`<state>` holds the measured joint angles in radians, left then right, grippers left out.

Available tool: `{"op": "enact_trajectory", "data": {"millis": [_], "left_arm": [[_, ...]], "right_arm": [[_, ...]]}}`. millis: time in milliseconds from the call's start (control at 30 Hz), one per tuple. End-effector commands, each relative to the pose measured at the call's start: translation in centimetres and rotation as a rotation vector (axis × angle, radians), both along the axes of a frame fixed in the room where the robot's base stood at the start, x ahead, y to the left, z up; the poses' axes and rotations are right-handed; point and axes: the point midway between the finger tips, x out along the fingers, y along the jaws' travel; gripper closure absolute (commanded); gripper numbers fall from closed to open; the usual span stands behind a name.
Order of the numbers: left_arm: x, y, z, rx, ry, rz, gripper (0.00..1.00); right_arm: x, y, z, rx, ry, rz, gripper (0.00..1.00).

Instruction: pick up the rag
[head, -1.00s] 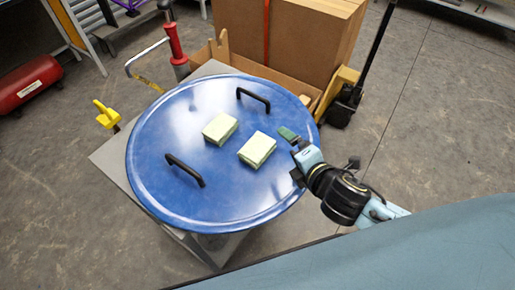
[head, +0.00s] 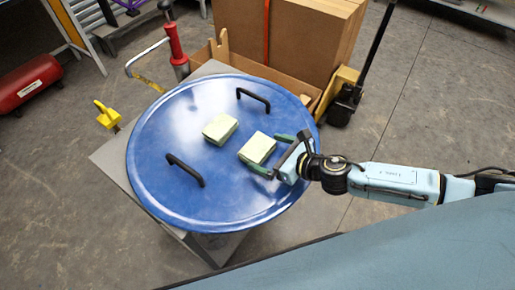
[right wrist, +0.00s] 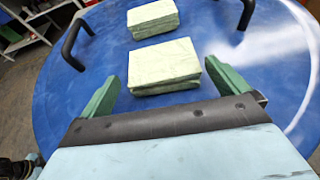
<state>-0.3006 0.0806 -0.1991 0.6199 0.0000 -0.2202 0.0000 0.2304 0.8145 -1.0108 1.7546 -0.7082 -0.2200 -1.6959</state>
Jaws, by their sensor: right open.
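Two pale green folded rags lie on a round blue lid with black handles. The nearer rag (head: 258,148) is right of the lid's middle, and the other rag (head: 221,129) is to its upper left. My right gripper (head: 273,155) is open at the nearer rag, with its green fingers toward either side of it. In the right wrist view the nearer rag (right wrist: 163,67) is just ahead of and between the open fingers (right wrist: 165,88), with no clear contact. The farther rag (right wrist: 153,18) lies beyond it. My left gripper is not in view.
The blue lid (head: 165,135) rests on a grey stand and has two upright black handles (head: 185,170) (head: 254,98). A cardboard box (head: 310,40) and a pallet jack handle (head: 375,50) stand behind it. A red cylinder (head: 28,82) lies at the left.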

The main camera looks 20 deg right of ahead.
Motion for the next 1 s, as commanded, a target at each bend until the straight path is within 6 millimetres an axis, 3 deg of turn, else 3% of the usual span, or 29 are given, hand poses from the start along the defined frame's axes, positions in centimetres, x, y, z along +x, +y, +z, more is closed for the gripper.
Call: {"op": "enact_trajectory", "data": {"millis": [433,733,1000], "left_arm": [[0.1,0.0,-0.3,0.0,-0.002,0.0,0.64],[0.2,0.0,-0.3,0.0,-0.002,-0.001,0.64],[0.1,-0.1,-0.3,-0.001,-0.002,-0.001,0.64]], "right_arm": [[4.0,2.6,-1.7,0.002,0.0,-0.001,0.0],[4.5,2.9,-1.8,0.002,0.0,0.001,0.0],[4.5,2.9,-1.8,0.001,0.0,0.0,0.33]]}}
